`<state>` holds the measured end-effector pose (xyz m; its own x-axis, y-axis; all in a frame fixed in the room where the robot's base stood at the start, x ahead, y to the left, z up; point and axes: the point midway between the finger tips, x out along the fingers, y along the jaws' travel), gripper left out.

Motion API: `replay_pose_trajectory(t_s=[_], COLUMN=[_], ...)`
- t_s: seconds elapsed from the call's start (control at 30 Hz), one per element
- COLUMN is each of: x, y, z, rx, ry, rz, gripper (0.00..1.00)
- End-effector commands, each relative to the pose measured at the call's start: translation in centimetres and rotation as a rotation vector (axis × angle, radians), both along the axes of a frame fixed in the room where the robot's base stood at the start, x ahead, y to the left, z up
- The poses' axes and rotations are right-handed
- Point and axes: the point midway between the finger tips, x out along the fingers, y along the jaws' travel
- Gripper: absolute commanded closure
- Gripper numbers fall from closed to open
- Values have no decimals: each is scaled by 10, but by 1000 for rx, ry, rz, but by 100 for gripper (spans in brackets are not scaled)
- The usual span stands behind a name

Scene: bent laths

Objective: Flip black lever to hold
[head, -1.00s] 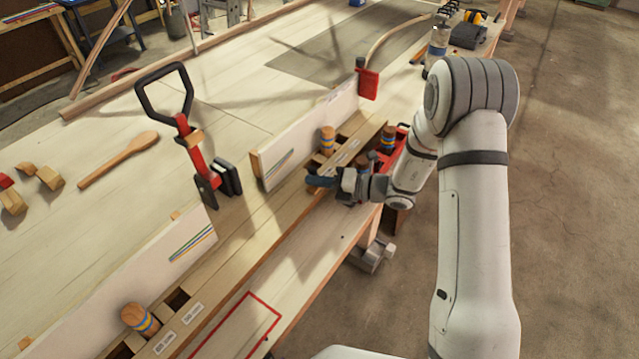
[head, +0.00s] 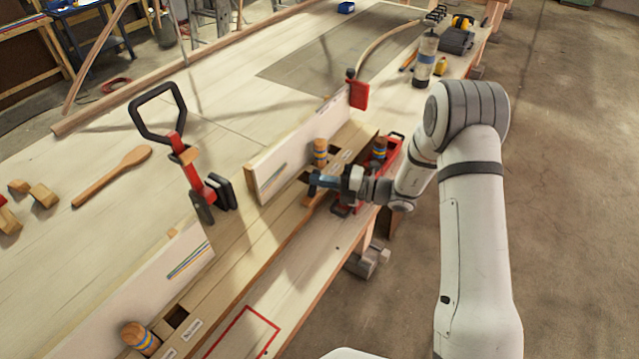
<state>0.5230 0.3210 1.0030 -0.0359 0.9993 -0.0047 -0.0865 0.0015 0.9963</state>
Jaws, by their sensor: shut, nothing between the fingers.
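The lever's black loop handle (head: 134,112) stands up at the left of the bench. Its red shaft (head: 193,178) leans down to a dark foot beside black pads (head: 222,191). My gripper (head: 314,184) is shut and empty. It is right of the lever, well apart from it, by the wooden rail and a striped wooden peg (head: 320,152). Part of the rail is hidden behind my gripper. No hold marking can be read in this view.
White boards (head: 285,160) stand along the rail. A red tray (head: 390,160) with another striped peg (head: 379,148) is behind my wrist. A red clamp-like piece (head: 358,93) stands at the board's far end. Open bench lies beyond the lever.

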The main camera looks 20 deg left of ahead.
Motion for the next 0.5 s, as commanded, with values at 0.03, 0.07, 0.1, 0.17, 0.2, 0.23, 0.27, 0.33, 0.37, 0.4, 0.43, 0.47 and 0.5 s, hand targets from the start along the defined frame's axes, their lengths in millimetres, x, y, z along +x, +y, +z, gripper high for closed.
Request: replay_pose_trajectory(t_s=[0.03, 0.07, 0.1, 0.17, 0.2, 0.23, 0.27, 0.33, 0.37, 0.4, 0.43, 0.47, 0.5], x=[-8, -8, -7, -6, -5, -5, -4, -3, -3, -2, -2, -2, -1], y=[1, 1, 0, -1, -2, -2, -3, -4, -4, -5, -5, -6, -6], z=[-18, -18, -18, -19, -19, -19, -19, -19, -19, -19, -19, -19, -19], rx=[-19, -19, -19, -19, -20, -20, -20, -20, -20, -20, -19, -19, -19], ry=[49, 50, 50, 50, 51, 51, 51, 51, 51, 51, 51, 51, 51], rz=[10, 11, 11, 11, 11, 10, 10, 8, 7, 7, 6, 5, 5], gripper=[100, 100, 100, 100, 100, 100, 100, 100, 100, 100, 100, 100, 100])
